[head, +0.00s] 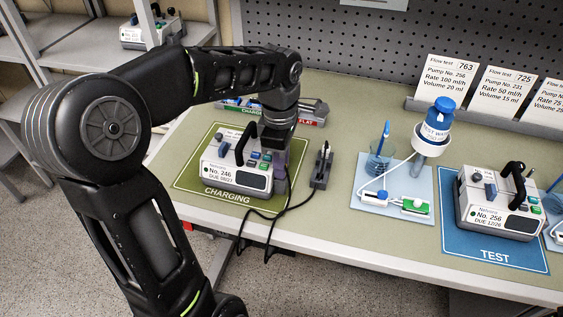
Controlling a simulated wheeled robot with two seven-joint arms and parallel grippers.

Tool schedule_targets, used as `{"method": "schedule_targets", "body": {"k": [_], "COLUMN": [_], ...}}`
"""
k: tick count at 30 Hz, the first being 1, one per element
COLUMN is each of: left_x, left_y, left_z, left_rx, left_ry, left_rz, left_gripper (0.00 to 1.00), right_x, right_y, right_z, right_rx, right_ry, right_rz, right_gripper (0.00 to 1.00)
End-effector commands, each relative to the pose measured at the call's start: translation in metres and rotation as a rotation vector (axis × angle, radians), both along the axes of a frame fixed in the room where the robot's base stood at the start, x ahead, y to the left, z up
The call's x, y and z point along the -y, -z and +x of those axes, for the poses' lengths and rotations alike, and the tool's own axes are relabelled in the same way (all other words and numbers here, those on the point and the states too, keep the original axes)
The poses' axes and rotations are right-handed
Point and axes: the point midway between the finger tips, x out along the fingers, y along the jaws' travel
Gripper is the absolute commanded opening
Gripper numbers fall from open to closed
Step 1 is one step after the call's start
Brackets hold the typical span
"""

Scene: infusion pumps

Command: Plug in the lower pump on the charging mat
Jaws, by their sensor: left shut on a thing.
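The pump No. 246 (236,177), white and grey with a black handle, stands upright on the olive green charging mat (197,187). It is the only pump I see on that mat. My left gripper (276,172) points down at the pump's right side, close against it. It is shut on what looks like a charging plug, mostly hidden by the fingers. Black cables (270,238) run from there and hang over the table's front edge. Whether the plug touches the pump's socket cannot be told. A dark grey holder (321,168) stands just right of the mat. My right gripper is not in view.
A tray with labels (312,111) lies behind the mat. To the right are a light blue mat (362,185) with a beaker and a bottle on a stand, and pump No. 256 (490,207) on the blue test mat (500,255). Cards (455,85) stand behind.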

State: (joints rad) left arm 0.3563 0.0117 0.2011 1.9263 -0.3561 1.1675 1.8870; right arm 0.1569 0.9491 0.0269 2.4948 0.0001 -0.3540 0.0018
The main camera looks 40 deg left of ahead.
Motion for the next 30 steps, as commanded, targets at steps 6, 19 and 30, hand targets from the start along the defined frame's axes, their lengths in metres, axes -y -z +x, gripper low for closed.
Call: {"method": "schedule_targets", "body": {"k": [6, 19, 30], "left_x": [0.0002, 0.0002, 0.0002], "left_y": [0.0001, 0.0, 0.0], "left_z": [0.0001, 0.0001, 0.0001], "left_rx": [0.0, 0.0, 0.0], "left_ry": [0.0, 0.001, 0.001], "left_rz": [0.0, 0.0, 0.0], "left_gripper": [0.0, 0.43, 0.61], "right_x": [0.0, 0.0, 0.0], "right_y": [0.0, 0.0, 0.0], "right_z": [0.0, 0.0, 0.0], "right_rx": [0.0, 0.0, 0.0], "right_ry": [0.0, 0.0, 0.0], "right_rz": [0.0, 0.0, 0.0], "right_gripper": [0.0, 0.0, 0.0]}}
